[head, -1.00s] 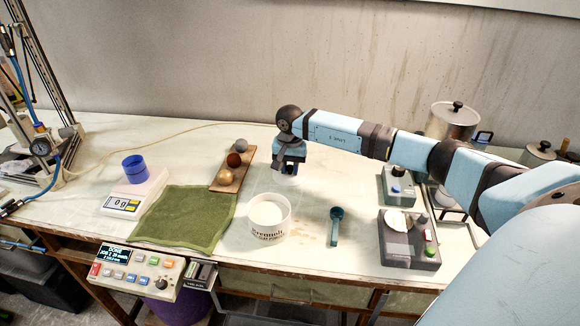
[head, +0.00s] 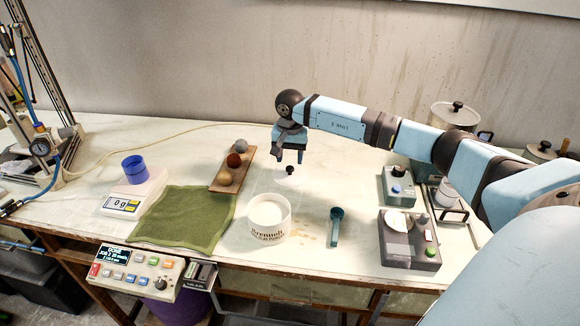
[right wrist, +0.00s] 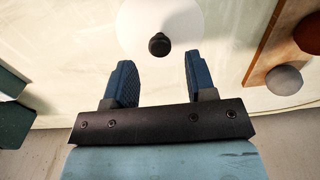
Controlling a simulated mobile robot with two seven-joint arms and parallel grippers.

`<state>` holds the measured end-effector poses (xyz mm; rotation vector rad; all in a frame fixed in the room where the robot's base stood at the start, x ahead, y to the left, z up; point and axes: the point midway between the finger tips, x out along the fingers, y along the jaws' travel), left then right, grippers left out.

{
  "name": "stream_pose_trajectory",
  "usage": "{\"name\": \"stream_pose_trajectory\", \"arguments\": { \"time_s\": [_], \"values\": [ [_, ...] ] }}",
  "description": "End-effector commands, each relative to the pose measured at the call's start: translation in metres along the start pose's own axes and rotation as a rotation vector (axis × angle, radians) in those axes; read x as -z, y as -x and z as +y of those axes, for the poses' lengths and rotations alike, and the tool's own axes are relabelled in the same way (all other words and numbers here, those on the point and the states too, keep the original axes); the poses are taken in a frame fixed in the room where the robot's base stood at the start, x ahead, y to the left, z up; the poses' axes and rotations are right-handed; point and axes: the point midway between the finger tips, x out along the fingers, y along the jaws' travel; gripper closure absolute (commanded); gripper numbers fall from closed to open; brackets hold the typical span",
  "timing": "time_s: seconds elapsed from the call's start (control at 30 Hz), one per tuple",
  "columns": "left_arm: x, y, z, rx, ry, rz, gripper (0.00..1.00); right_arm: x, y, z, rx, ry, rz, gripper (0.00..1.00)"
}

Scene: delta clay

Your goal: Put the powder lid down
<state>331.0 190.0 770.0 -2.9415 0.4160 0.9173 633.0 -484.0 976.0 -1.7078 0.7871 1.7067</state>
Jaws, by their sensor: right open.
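The powder lid (head: 286,180) is a white disc with a black knob (head: 290,170). It lies on the table behind the white powder tub. In the right wrist view the lid (right wrist: 140,28) shows at the top with its dark knob (right wrist: 159,44) upward. My right gripper (head: 290,159) is open and empty just above the lid. In the right wrist view its two blue fingers (right wrist: 155,72) are apart, with the knob beyond their tips. The powder tub (head: 268,232) stands open, with white powder inside. My left gripper is not in view.
A wooden board (head: 232,169) with several balls lies left of the lid. A green cloth (head: 182,217), a scale (head: 124,205) with a blue cup (head: 134,168), a teal scoop (head: 336,226) and small devices (head: 410,238) stand around.

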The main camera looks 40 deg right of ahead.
Motion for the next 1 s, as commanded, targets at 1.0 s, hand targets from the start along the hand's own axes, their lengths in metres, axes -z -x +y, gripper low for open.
{"name": "stream_pose_trajectory", "arguments": {
  "time_s": [1.0],
  "values": [
    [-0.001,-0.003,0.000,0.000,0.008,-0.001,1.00,0.000,0.078,0.000,-0.001,0.001,0.000,0.49]
  ]
}}
